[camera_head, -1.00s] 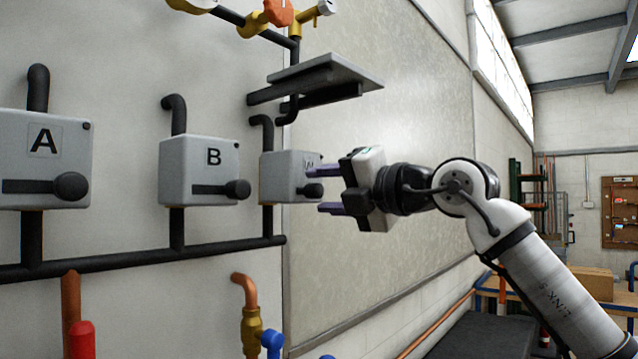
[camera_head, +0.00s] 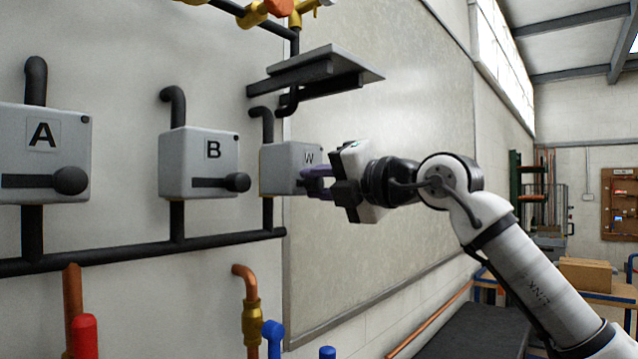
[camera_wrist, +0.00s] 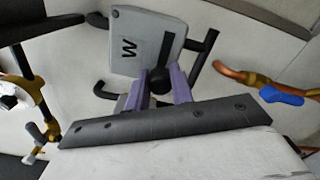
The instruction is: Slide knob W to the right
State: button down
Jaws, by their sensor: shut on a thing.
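Box W (camera_head: 284,169) is a grey box on the wall pipes, marked with a W, right of box B in the head view. It also shows in the wrist view (camera_wrist: 144,42). Its knob W (camera_wrist: 161,78) is a dark round knob at the end of a dark slot, between my two purple fingers in the wrist view. My gripper (camera_head: 316,182) is shut on the knob, at the right part of the box's front. In the head view my fingers cover the knob. The wrist view shows my gripper (camera_wrist: 160,88) from behind, a finger on each side of the knob.
Box B (camera_head: 199,163) and box A (camera_head: 45,152) stand to the left, each with a dark knob at the right of its slot. A dark shelf (camera_head: 330,70) juts out above box W. A copper pipe with a blue valve (camera_head: 271,332) is below.

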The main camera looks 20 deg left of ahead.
jog(key=w, duration=0.1)
jog(key=w+d+p, duration=0.1)
jog(key=w+p, duration=0.1)
jog(key=shift+w+d, duration=0.25)
jog(key=shift+w, duration=0.1)
jog(key=c, duration=1.2)
grip_release()
jog(key=shift+w, duration=0.15)
jog(key=b+v, duration=0.3)
jog(key=v, duration=1.1)
jog(key=shift+a, duration=0.1)
